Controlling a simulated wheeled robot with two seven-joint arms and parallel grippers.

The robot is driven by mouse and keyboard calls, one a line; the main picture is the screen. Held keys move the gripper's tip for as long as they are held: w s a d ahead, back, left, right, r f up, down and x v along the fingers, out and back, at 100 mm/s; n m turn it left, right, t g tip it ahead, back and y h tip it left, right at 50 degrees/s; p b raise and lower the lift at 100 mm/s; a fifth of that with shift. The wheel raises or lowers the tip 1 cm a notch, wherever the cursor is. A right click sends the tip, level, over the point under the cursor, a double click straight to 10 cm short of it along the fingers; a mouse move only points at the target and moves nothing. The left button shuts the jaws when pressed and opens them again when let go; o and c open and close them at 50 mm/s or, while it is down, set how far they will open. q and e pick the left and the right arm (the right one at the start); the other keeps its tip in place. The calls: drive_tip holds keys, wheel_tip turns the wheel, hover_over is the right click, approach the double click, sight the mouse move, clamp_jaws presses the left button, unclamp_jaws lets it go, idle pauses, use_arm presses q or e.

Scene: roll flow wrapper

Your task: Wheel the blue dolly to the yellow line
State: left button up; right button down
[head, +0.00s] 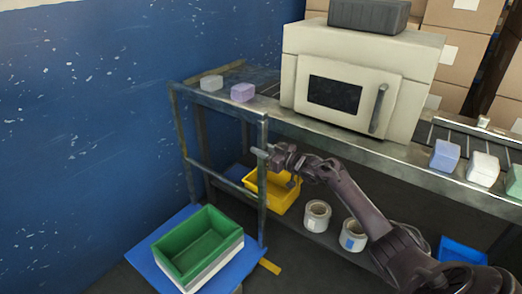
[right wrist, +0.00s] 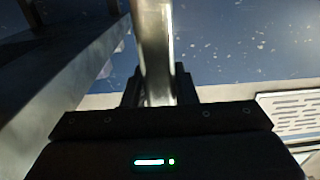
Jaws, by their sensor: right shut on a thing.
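The blue dolly (head: 153,254) stands on the floor at the lower left of the head view, with a metal push handle (head: 264,200) rising from its far side. A green crate (head: 207,262) stacked on a white one (head: 222,269) sits on its deck. My right gripper (head: 262,153) is shut on the handle's right upright. In the right wrist view the upright (right wrist: 153,45) stands between the fingers (right wrist: 156,90). A short piece of the yellow line (head: 270,266) shows on the floor just right of the dolly. The rest of the line is hidden or out of view. My left gripper is not in view.
A blue wall (head: 80,130) runs close along the left. A metal bench (head: 330,142) with a cream machine (head: 345,80) stands behind the handle. Its lower shelf holds a yellow bin (head: 285,197) and white rolls (head: 317,215). A blue bin (head: 460,252) is at the lower right.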

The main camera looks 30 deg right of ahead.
drive_tip(key=c, duration=1.6)
unclamp_jaws()
drive_tip(key=shift+d+r, duration=0.2)
drive_tip(key=shift+d, duration=0.1)
drive_tip(key=o, duration=0.4)
drive_tip(key=shift+w+f, duration=0.1)
drive_tip(key=shift+f, duration=0.1)
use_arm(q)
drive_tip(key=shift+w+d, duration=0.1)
use_arm(e)
drive_tip(key=shift+o, duration=0.2)
drive_tip(key=shift+s+d, duration=0.1)
drive_tip(key=shift+s, duration=0.35)
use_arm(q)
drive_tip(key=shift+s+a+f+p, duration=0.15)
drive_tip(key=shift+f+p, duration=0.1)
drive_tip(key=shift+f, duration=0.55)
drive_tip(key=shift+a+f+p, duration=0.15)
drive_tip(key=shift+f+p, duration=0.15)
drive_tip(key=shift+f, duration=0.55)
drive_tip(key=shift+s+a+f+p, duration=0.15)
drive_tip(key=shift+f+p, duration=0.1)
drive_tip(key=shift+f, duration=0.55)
use_arm(e)
drive_tip(key=v, duration=0.7)
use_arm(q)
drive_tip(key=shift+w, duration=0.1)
